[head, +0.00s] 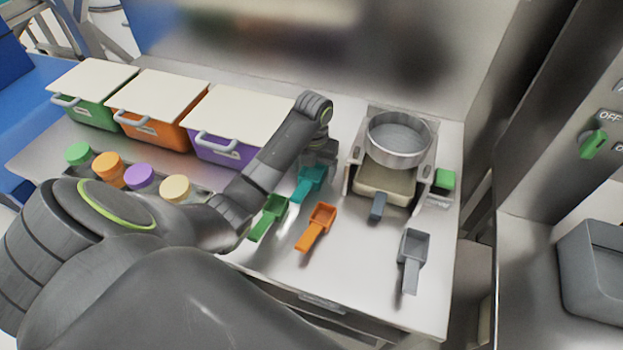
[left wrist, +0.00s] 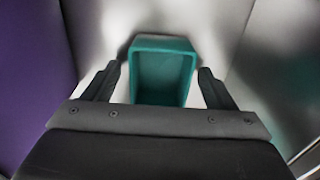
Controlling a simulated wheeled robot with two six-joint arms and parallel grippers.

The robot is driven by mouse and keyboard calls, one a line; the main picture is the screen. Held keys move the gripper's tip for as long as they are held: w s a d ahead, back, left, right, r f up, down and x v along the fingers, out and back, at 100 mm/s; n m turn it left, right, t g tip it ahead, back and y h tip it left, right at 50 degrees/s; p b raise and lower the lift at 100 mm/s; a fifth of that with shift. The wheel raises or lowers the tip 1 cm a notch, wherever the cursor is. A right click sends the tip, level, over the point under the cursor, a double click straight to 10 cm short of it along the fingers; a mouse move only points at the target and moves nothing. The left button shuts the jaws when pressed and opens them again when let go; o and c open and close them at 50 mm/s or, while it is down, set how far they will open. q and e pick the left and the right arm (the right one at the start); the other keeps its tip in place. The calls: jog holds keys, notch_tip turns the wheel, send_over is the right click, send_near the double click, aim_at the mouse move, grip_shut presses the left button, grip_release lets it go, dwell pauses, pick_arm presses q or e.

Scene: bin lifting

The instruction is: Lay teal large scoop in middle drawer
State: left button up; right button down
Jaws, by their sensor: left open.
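The teal large scoop (head: 308,184) lies on the metal counter, its handle pointing toward the front left. My left gripper (head: 317,165) is over the scoop's cup end, pointing down, and hides part of it. In the left wrist view, the teal scoop (left wrist: 163,75) shows between the two spread fingers of my left gripper (left wrist: 158,74), with space on both sides. The fingers are open and hold nothing. A drawer front with a handle (head: 322,301) shows below the counter's front edge; it looks shut, and I cannot tell which drawer it is. My right gripper is not in view.
Green (head: 268,217), orange (head: 316,228) and grey (head: 412,260) scoops lie nearby. A scale with a round metal pan (head: 399,138) stands right of my gripper. A purple bin (head: 225,150) stands to its left. Several capped jars stand behind my arm.

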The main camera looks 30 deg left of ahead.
pick_arm(q)
jog(key=shift+c, duration=0.5)
jog(key=shift+f, duration=0.1)
jog(key=c, duration=0.9)
jog(key=shift+c, duration=0.8)
